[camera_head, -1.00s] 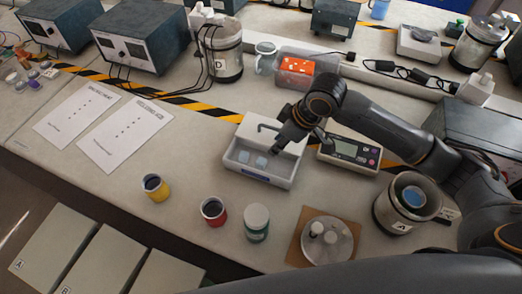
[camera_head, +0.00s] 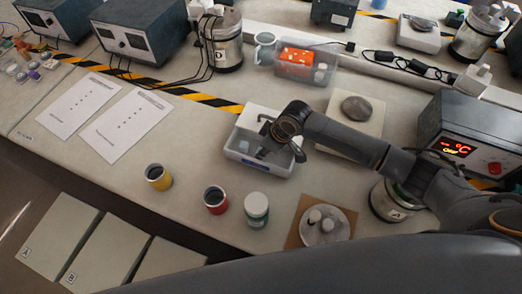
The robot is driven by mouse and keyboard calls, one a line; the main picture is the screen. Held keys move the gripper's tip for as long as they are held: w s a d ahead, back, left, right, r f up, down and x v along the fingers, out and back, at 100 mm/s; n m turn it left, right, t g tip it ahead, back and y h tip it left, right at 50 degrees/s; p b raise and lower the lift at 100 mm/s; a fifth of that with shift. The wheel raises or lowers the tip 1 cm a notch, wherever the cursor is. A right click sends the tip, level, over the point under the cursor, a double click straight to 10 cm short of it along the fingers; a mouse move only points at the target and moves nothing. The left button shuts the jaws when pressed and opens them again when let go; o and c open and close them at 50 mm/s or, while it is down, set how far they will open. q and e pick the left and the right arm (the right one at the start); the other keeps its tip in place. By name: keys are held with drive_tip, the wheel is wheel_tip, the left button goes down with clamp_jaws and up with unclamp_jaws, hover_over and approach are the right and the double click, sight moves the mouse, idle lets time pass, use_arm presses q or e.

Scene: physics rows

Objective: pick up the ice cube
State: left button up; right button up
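A white tray (camera_head: 240,158) with a blue label on its front stands in the middle of the bench. One pale ice cube (camera_head: 244,146) shows inside it at the left. My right gripper (camera_head: 268,155) points down into the tray, to the right of that cube. The wrist hides the right part of the tray, so a second cube cannot be seen. I cannot tell whether the fingers are open or shut, or whether they touch anything. My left gripper is not in view.
Yellow (camera_head: 158,177), red (camera_head: 215,200) and white-green (camera_head: 256,208) jars stand in front of the tray. A metal canister (camera_head: 388,198) stands near that arm.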

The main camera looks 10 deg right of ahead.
drive_tip(key=shift+c, duration=0.2)
drive_tip(key=c, duration=0.4)
drive_tip(key=shift+c, duration=0.2)
drive_tip(key=shift+r, duration=0.1)
drive_tip(key=shift+r+b, duration=0.4)
drive_tip(key=shift+r, duration=0.25)
drive_tip(key=s+r, duration=0.1)
drive_tip(key=r, duration=0.1)
drive_tip(key=s+r, duration=0.2)
drive_tip(key=r, duration=0.1)
drive_tip(key=s+r+b, duration=0.1)
drive_tip(key=s+r, duration=0.1)
drive_tip(key=shift+s+r, duration=0.15)
drive_tip(key=shift+r, duration=0.25)
drive_tip(key=s+r+b, duration=0.1)
drive_tip(key=s+r, duration=0.2)
drive_tip(key=s, duration=0.5)
drive_tip(key=shift+s+a+r, duration=0.3)
drive_tip(key=shift+s+r, duration=0.1)
